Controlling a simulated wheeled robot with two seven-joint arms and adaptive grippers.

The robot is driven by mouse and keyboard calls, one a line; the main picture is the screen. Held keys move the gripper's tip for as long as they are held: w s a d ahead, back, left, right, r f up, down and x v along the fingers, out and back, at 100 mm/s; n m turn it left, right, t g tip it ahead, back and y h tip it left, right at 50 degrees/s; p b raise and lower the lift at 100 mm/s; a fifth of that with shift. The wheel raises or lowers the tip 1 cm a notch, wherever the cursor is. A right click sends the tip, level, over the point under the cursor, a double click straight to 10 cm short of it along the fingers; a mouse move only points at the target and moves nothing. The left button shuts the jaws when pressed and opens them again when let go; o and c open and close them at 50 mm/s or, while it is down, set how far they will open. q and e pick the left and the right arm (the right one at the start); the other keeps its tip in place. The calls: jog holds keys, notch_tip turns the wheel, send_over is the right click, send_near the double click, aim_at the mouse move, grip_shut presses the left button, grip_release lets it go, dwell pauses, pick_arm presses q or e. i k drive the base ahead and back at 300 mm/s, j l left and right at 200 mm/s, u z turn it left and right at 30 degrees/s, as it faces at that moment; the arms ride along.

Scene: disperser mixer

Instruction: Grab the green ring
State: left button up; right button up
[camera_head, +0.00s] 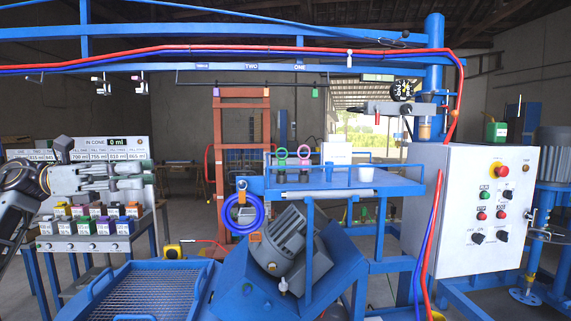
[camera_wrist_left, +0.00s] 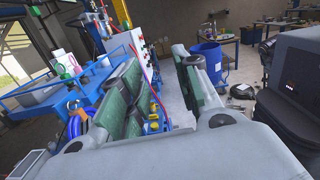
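The green ring (camera_head: 281,153) stands upright at the back left of the blue raised tray table (camera_head: 330,191), left of a pink ring (camera_head: 304,152). The green ring also shows small at the left of the left wrist view (camera_wrist_left: 66,73). My left gripper (camera_head: 138,178) is at the left in the head view, well left of the rings and in front of the white panel. In the left wrist view its two fingers (camera_wrist_left: 158,85) are spread apart with nothing between them. My right gripper is in neither view.
A white cup (camera_head: 366,174) stands on the tray table. A blue hose coil (camera_head: 243,213) hangs at its left side. A grey motor (camera_head: 281,243) sits below. Colored boxes (camera_head: 100,226) fill the left rack. A white control box (camera_head: 470,210) stands right.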

aim_at(281, 162)
jog(key=i+l, duration=0.3)
jog(key=i, duration=0.15)
jog(key=i+l, duration=0.3)
jog(key=i, duration=0.2)
jog(key=i+l, duration=0.25)
jog(key=i, duration=0.2)
